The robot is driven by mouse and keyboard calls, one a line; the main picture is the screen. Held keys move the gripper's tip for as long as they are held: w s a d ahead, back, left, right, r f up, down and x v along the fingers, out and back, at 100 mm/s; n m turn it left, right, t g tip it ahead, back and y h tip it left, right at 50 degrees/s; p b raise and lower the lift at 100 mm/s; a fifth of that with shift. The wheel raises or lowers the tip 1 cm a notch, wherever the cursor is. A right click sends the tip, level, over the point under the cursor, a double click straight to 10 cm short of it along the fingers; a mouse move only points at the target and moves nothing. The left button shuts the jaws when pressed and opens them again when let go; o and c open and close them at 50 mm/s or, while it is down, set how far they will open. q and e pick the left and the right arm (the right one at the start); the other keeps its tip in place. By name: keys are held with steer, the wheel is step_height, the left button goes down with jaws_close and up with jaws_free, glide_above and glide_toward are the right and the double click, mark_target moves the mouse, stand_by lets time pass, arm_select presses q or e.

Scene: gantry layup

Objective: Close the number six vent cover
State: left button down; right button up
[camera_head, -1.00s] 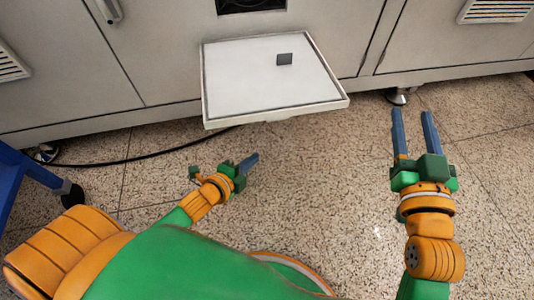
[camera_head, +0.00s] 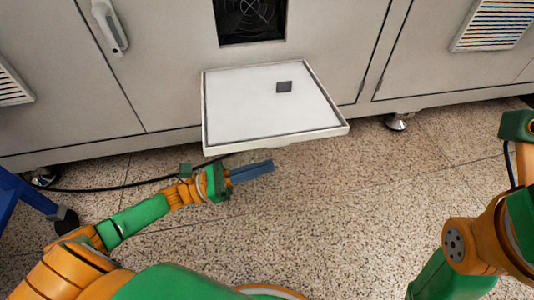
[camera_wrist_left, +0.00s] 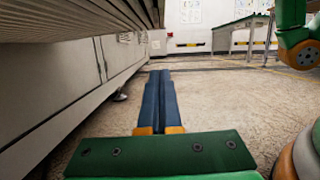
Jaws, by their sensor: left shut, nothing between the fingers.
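The vent cover (camera_head: 265,110) is a pale panel with a small dark square, swung down and open, standing out nearly flat from the cabinet front. Its opening (camera_head: 252,18) above shows a dark fan. No number is readable on it. My left gripper (camera_head: 271,166) is shut and empty, pointing right, below and just in front of the cover's near edge. In the left wrist view its blue fingers (camera_wrist_left: 160,75) lie together, and the cover's slatted face (camera_wrist_left: 75,18) is overhead at upper left. My right arm is at the right edge; its fingers are out of view.
The grey cabinet (camera_head: 110,80) runs across the back, with a handle (camera_head: 110,27) and slatted vents (camera_head: 495,24) on either side. A black cable (camera_head: 110,187) lies on the floor at left. A blue frame leg (camera_head: 30,200) stands at far left. The speckled floor (camera_head: 350,210) is clear.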

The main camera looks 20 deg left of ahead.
arm_select(q)
steer(key=shift+w+d+r, duration=0.15)
steer(key=shift+d+r, duration=0.05)
steer(key=shift+r, duration=0.5)
steer(key=shift+w+d+r, duration=0.15)
steer(key=shift+w+r, duration=0.05)
steer(key=shift+r, duration=0.55)
steer(key=shift+w+d+r, duration=0.15)
steer(key=shift+d+r, duration=0.05)
steer(key=shift+r, duration=0.5)
steer(key=shift+r, duration=0.1)
